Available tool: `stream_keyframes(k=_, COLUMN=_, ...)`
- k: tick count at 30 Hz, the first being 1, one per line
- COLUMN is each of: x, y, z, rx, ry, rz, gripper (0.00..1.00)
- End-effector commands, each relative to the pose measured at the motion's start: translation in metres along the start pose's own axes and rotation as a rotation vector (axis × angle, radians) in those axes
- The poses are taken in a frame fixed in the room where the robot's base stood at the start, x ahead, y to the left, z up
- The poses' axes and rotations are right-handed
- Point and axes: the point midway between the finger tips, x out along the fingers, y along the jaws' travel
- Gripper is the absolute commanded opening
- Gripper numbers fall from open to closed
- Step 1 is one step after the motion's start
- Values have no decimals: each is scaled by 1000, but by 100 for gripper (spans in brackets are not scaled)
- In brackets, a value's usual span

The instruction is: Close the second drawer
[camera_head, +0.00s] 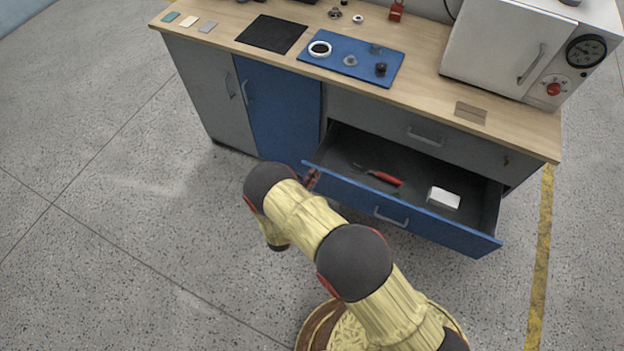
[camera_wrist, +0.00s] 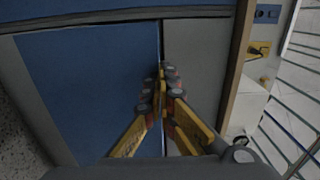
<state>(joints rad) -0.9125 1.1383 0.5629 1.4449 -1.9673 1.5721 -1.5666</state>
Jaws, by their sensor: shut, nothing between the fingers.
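The second drawer (camera_head: 400,212) has a blue front with a metal handle and stands pulled out below the grey top drawer (camera_head: 425,132), which is shut. Inside it lie a red-handled tool (camera_head: 384,178) and a white block (camera_head: 443,198). My gripper (camera_head: 312,178) is by the left end of the blue drawer front, partly hidden by my arm. In the wrist view my gripper (camera_wrist: 164,72) is shut and empty, its fingertips over the seam between a blue panel (camera_wrist: 85,80) and a grey panel (camera_wrist: 195,60). I cannot tell whether it touches the drawer.
The wooden counter (camera_head: 440,97) carries a white oven (camera_head: 505,45), a blue mat (camera_head: 335,68) with small parts and a black mat (camera_head: 272,34). A blue door (camera_head: 280,105) and a grey door (camera_head: 215,85) are shut left of the drawers. The floor (camera_head: 110,200) at left is clear.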

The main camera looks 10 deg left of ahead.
Motion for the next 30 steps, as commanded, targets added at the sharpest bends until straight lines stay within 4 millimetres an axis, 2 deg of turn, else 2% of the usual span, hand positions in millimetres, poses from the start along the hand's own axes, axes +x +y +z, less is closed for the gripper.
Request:
stream_keyframes(k=5, x=37, y=2, z=-2, rx=3, ry=6, rz=-1, gripper=0)
stream_keyframes(k=12, x=100, y=1, z=-1, rx=4, ry=5, rz=-3, gripper=0)
stream_keyframes(k=18, x=142, y=2, z=-1, rx=3, ry=3, rz=-2, gripper=0)
stream_keyframes(k=24, x=170, y=1, z=-1, rx=1, ry=2, rz=-1, gripper=0)
stream_keyframes(k=30, x=183, y=0, z=0, rx=0, ry=0, rz=-1, gripper=0)
